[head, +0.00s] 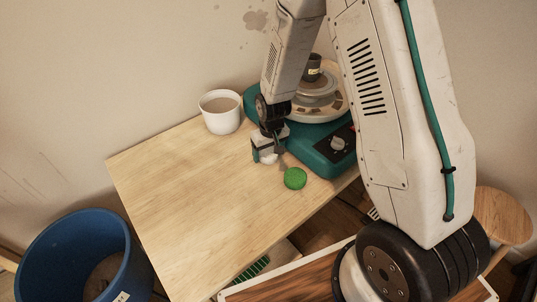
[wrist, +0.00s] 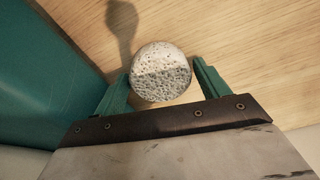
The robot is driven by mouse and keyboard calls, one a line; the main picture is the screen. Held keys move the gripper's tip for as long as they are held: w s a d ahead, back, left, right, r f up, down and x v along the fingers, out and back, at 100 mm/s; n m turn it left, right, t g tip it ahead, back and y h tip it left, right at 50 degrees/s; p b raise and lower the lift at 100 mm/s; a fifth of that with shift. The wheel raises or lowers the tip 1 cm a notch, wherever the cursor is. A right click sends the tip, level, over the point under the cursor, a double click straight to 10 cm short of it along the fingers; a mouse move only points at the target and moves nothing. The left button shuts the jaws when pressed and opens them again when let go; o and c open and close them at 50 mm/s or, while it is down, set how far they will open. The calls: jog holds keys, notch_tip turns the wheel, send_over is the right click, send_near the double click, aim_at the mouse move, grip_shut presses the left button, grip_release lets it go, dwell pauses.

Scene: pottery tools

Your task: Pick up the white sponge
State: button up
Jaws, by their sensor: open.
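The white sponge (wrist: 160,72) is a round, pale, porous disc over the wooden table in the wrist view. My gripper (wrist: 161,75) is open, with one green finger on each side of the sponge. The left finger looks very close to the sponge's edge, and a narrow gap shows at the right finger. Whether either finger touches it I cannot tell. In the head view my gripper (head: 267,154) points down at the table beside the teal pottery wheel. There the sponge is mostly hidden by the fingers, with only a pale patch showing between them.
A green round sponge (head: 295,178) lies just right of my gripper. The teal pottery wheel (head: 318,162) stands close behind and right, carrying a dark cup (head: 313,66). A white pot (head: 221,112) stands at the back. The table's left part (head: 185,190) is clear. A blue bin (head: 75,255) stands below left.

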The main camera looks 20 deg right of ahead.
jog(key=c, duration=0.5)
jog(key=shift+r, duration=0.1)
